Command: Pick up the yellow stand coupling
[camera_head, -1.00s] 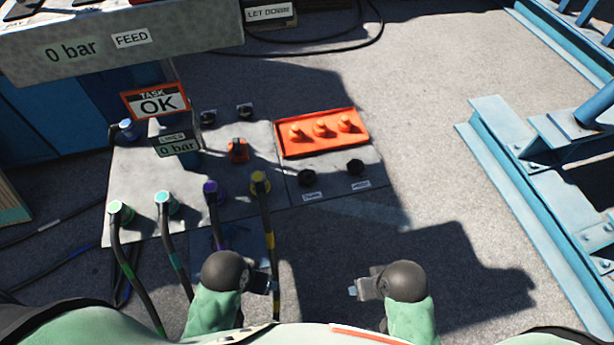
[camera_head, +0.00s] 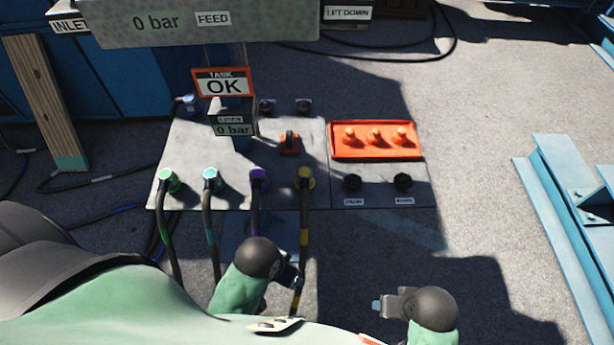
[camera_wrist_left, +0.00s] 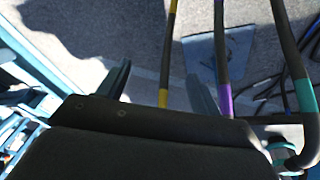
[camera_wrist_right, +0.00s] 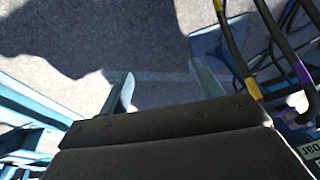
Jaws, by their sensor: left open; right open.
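The yellow stand coupling (camera_head: 305,178) sits on the grey panel (camera_head: 190,140), at the right end of a row of couplings, with a yellow-banded black hose running down from it. My left gripper (camera_head: 298,283) is open, low in the head view, beside the lower part of that hose. In the left wrist view the yellow-banded hose (camera_wrist_left: 168,55) passes between the open fingers (camera_wrist_left: 160,85); contact cannot be told. My right gripper (camera_head: 378,305) is open and empty, to the right of the hose. The yellow-banded hose (camera_wrist_right: 236,50) also shows in the right wrist view, outside the fingers (camera_wrist_right: 160,85).
Green (camera_head: 167,180), teal (camera_head: 211,178) and purple (camera_head: 258,178) couplings stand left of the yellow one, each with a hose. An orange tray (camera_head: 375,153) with three orange knobs and two black caps lie to the right. Blue steel framing (camera_head: 560,220) stands at the right.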

